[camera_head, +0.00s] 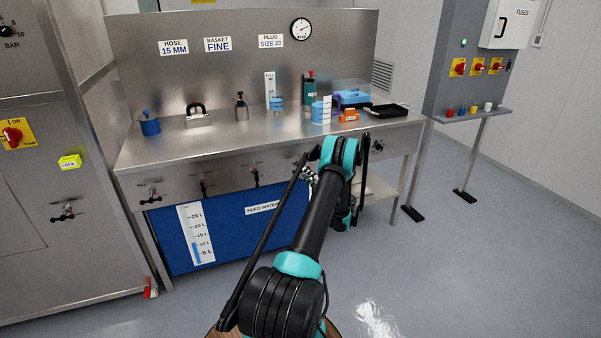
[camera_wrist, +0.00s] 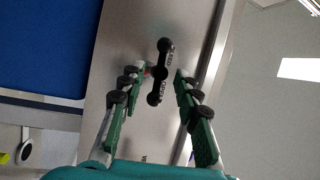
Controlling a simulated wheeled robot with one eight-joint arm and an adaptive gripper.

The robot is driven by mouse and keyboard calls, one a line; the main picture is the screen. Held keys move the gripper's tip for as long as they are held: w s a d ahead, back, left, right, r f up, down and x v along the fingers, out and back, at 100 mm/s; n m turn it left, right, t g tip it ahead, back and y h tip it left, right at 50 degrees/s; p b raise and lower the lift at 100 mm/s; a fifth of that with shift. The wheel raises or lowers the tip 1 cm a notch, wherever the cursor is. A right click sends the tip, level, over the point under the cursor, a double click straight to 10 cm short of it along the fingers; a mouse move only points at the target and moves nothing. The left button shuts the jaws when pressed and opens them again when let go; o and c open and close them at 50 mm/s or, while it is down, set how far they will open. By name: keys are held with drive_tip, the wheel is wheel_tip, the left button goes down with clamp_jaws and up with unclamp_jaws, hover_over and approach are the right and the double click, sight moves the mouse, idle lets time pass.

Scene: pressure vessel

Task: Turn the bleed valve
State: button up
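The bleed valve has a black bar handle (camera_wrist: 160,73) with round ends, on the metal bench front in the wrist view. The handle stands lengthwise between my fingers. My gripper (camera_wrist: 163,77) is open, with one green-padded finger on each side of the handle. In the head view my arm hides most of the gripper and this valve.
More valves line the bench front (camera_head: 228,175), including one at the left (camera_head: 152,193) and one at the right (camera_head: 377,147). A blue feed water tank (camera_head: 235,240) is below.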

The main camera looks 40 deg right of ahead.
sight(300, 171)
drive_tip(key=shift+x, duration=2.1)
clamp_jaws()
